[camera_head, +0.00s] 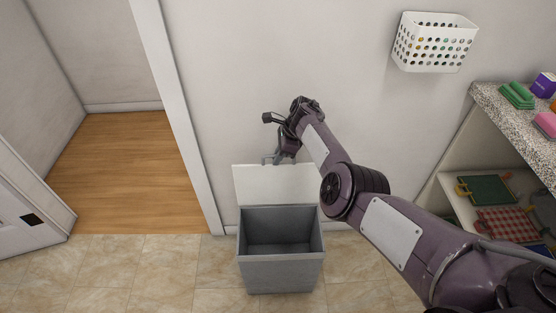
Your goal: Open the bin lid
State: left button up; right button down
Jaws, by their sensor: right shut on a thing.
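The grey bin (281,272) stands on the tiled floor against the wall. Its white lid (262,186) is raised upright at the back, and the empty-looking grey inside of the bin shows. My right gripper (277,158) is at the top edge of the lid, with its fingers shut on the lid's edge; the exact contact is small and partly hidden by my own wrist. My right arm reaches in from the lower right and covers part of the lid's right side. My left gripper is not in view.
A white perforated basket (434,43) hangs on the wall at upper right. A speckled counter (510,112) with sponges, and shelves below holding cloths and boards, stand at right. A doorway with wooden floor (125,180) opens at left. Tiled floor left of the bin is clear.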

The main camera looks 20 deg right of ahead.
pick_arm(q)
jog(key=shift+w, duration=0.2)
pick_arm(e)
jog(key=c, duration=1.5)
grip_release()
jog(key=shift+d+r, duration=0.1)
jog(key=shift+r, duration=0.05)
jog(key=p+v, duration=0.2)
jog(key=v, duration=0.4)
jog(key=shift+d, duration=0.1)
jog(key=shift+d+r+p, duration=0.25)
jog(key=shift+r+p, duration=0.05)
jog(key=shift+r, duration=0.3)
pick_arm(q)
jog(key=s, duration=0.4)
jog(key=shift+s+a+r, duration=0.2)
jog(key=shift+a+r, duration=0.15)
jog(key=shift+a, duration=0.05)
